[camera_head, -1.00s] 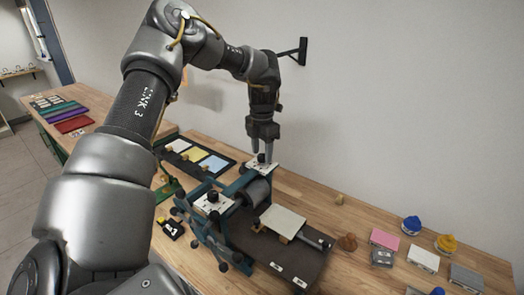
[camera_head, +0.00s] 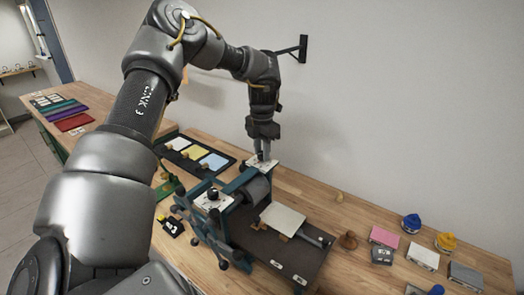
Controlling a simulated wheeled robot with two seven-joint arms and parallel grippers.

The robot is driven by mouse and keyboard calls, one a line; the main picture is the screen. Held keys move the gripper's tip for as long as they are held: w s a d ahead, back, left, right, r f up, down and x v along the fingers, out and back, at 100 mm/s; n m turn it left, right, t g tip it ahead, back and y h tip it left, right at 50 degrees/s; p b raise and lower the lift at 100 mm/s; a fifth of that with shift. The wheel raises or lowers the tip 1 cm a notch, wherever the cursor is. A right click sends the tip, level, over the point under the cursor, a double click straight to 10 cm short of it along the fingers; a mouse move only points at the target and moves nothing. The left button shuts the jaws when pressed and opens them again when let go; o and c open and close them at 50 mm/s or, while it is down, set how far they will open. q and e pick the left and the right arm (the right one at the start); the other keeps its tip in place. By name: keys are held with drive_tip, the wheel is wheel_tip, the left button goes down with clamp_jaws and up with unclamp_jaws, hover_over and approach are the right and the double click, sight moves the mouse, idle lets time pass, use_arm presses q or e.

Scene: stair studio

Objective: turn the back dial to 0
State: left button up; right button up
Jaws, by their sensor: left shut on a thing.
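A press-like machine with a teal frame (camera_head: 206,231), a grey roller (camera_head: 257,190) and a dark bed (camera_head: 249,232) stands on the wooden bench. The back dial's white plate (camera_head: 270,166) is on top of the frame's far end. My left gripper (camera_head: 263,157) points down over this plate and is shut on the back dial's knob, which is mostly hidden between the fingers. The front dial (camera_head: 213,195), a black knob on a white plate, is at the near end. The dial marks are too small to read. My right gripper is not in view.
A cream plate (camera_head: 283,219) lies on the bed. To the right are a pink block (camera_head: 384,237), a grey block (camera_head: 466,275) and blue (camera_head: 411,222) and yellow (camera_head: 446,241) knobbed items. A black tray (camera_head: 197,156) with coloured cards lies behind left. The wall is close behind.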

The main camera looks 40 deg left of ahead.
use_arm(q)
drive_tip(key=shift+f+n+b, duration=0.2)
drive_tip(key=shift+n+b, duration=0.6)
drive_tip(key=shift+b, duration=0.2)
drive_tip(key=n+b, duration=0.1)
drive_tip(key=n, duration=0.1)
drive_tip(key=shift+n+b, duration=0.3)
drive_tip(key=shift+b, duration=0.1)
drive_tip(key=n+b, duration=0.1)
drive_tip(key=n, duration=0.3)
drive_tip(key=shift+r+n, duration=0.15)
drive_tip(key=shift+n, duration=0.15)
drive_tip(key=n+b, duration=0.2)
drive_tip(key=n, duration=0.3)
drive_tip(key=n+b, duration=0.1)
drive_tip(key=n, duration=0.3)
drive_tip(key=n+b, duration=0.1)
drive_tip(key=n, duration=0.3)
drive_tip(key=shift+n, duration=0.3)
drive_tip(key=n+b, duration=0.1)
drive_tip(key=n, duration=0.2)
drive_tip(key=shift+n, duration=0.3)
drive_tip(key=shift+n+b, duration=0.5)
drive_tip(key=shift+n, duration=1.3)
drive_tip(key=shift+r, duration=0.1)
